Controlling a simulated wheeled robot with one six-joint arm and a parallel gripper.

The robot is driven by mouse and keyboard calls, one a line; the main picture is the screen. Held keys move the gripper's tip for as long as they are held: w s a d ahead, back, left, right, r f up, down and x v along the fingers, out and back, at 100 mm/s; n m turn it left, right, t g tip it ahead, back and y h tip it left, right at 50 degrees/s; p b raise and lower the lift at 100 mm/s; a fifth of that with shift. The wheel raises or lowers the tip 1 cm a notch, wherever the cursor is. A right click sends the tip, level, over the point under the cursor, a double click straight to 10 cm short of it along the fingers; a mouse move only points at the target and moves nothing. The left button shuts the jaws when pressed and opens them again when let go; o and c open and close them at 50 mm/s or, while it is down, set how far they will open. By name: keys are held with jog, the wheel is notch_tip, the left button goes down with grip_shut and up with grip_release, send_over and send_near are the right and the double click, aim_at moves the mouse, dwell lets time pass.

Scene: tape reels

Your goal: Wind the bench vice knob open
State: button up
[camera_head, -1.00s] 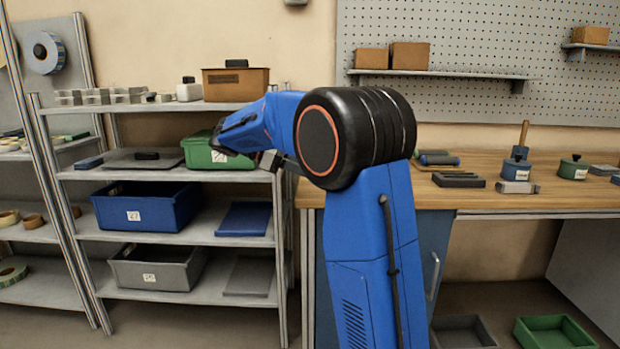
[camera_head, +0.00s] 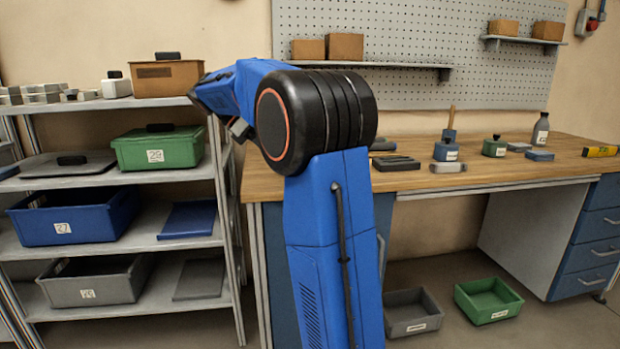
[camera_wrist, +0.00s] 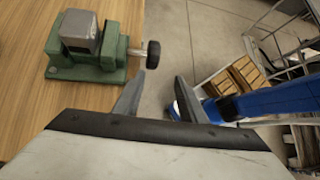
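The bench vice (camera_wrist: 92,50) shows in the wrist view at the upper left. It has a green body with a grey block on top and stands on the wooden bench near its edge. Its black ribbed knob (camera_wrist: 153,54) sticks out to the right, past the bench edge. My gripper (camera_wrist: 161,78) is open, with its two fingers apart and nothing visible between them. The left fingertip is just below the knob in the picture; I cannot tell whether they touch. I cannot make out the vice in the head view.
The workbench (camera_head: 520,168) carries blue and green pots, flat blocks and a bottle (camera_head: 540,131). A shelf rack (camera_head: 175,240) with bins stands at the left. A grey bin (camera_head: 412,312) and a green bin (camera_head: 488,300) lie on the floor below the bench.

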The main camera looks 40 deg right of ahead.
jog(key=s+d+r+t+y, duration=0.6)
jog(key=d+r+t, duration=0.15)
jog(key=r, duration=0.35)
jog(key=shift+g, duration=0.25)
jog(key=f, duration=1.7)
jog(key=shift+d+f, duration=0.3)
jog(key=shift+f, duration=0.1)
grip_shut()
